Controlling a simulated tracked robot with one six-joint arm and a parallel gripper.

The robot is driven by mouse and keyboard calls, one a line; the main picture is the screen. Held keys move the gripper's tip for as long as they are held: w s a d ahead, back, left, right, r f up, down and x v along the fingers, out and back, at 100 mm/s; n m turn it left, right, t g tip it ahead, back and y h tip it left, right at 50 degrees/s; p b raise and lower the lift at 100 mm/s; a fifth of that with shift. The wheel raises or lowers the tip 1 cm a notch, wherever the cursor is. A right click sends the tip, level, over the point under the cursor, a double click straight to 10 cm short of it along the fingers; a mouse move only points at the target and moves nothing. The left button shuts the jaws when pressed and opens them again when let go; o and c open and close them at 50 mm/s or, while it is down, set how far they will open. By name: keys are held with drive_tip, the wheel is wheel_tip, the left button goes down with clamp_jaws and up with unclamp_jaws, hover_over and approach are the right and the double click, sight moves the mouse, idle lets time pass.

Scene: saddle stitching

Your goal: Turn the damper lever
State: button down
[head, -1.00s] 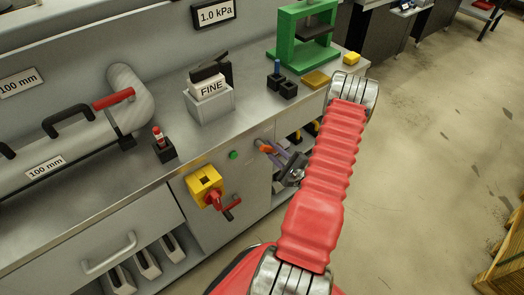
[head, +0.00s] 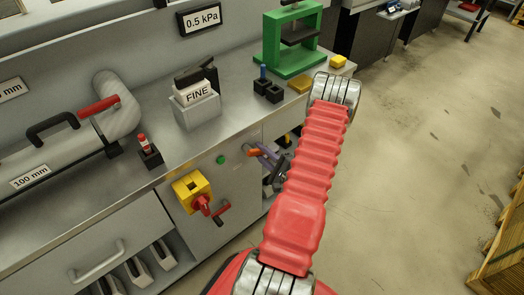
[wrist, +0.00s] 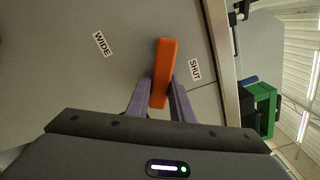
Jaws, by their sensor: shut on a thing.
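The damper lever is an orange bar (wrist: 166,60) on the grey cabinet front. In the wrist view it stands nearly upright between the labels WIDE (wrist: 102,44) and SHUT (wrist: 195,70), closer to SHUT. My gripper (wrist: 161,80) has its two purple fingers shut on the lever, one on each side. In the head view the orange lever (head: 255,152) shows just past the purple fingertips of my gripper (head: 262,153). My red arm hides part of the cabinet behind it.
A green button (head: 221,160) and a yellow switch with a red handle (head: 192,189) are left of the lever. A FINE block (head: 198,93), a green press (head: 300,58) and a red-handled pipe (head: 112,95) are on the bench.

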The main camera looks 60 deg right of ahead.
drive_tip(key=shift+s+a+f, duration=0.1)
drive_tip(key=shift+s+f, duration=0.1)
drive_tip(key=c, duration=1.6)
unclamp_jaws()
drive_tip(key=shift+r, duration=0.15)
drive_tip(key=shift+o, duration=0.2)
drive_tip(key=v, duration=1.3)
drive_tip(key=shift+s+a, duration=0.15)
drive_tip(key=shift+s, duration=0.2)
